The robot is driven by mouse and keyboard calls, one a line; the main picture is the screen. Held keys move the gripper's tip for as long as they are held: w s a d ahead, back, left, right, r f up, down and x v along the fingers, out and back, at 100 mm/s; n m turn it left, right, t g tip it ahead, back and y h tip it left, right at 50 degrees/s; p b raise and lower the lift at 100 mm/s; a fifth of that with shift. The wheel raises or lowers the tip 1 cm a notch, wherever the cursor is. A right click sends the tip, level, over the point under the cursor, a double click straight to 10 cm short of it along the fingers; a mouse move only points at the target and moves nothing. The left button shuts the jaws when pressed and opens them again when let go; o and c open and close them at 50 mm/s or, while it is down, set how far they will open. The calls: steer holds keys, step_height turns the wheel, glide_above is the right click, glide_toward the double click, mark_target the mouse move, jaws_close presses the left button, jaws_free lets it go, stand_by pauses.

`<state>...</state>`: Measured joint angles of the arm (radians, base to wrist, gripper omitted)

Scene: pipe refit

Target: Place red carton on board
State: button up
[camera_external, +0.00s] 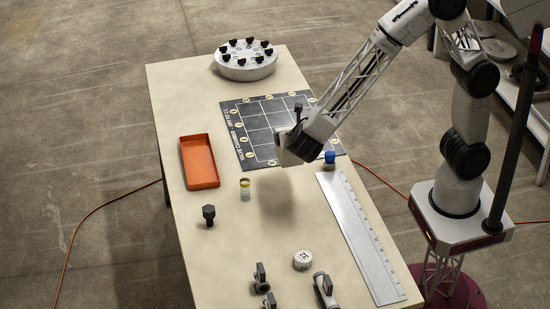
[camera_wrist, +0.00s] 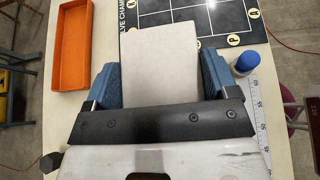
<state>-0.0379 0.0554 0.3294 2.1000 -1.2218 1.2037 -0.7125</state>
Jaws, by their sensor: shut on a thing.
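My gripper (camera_wrist: 160,80) is shut on a box-shaped carton (camera_wrist: 160,55), with a blue finger on each side of it. The carton's visible face is pale grey-white; I see no red on it. In the external view my gripper (camera_external: 291,143) holds the carton (camera_external: 284,157) above the table at the near edge of the board, and a soft shadow falls on the table in front of it. The board (camera_external: 240,130) is a dark flat panel with a white-lined grid and round letter marks. The carton hides part of the board in the wrist view.
An orange tray (camera_external: 201,184) lies left of the board. A blue-capped bottle (camera_external: 329,162), a small yellow-topped jar (camera_external: 245,195) and a black bolt (camera_external: 209,221) stand nearby. A long ruler (camera_external: 358,235) lies at right. A round holder (camera_external: 245,67) stands behind; fittings (camera_external: 263,285) lie in front.

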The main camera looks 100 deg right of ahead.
steer(key=r, duration=0.4)
steer(key=shift+s+d, duration=0.3)
steer(key=shift+d, duration=0.1)
steer(key=shift+s+d, duration=6.8)
steer(key=shift+s, duration=1.15)
step_height(320, 180, down, 9)
steer(key=shift+f, duration=0.2)
steer(key=shift+w+d, duration=0.1)
steer(key=shift+w, duration=0.05)
steer(key=w+d+f, duration=0.1)
steer(key=w+d, duration=0.7)
steer(key=w, duration=0.5)
steer(key=shift+w+f, duration=0.2)
steer(key=shift+w, duration=0.1)
steer(key=shift+f, duration=0.15)
steer(key=shift+f, duration=1.6)
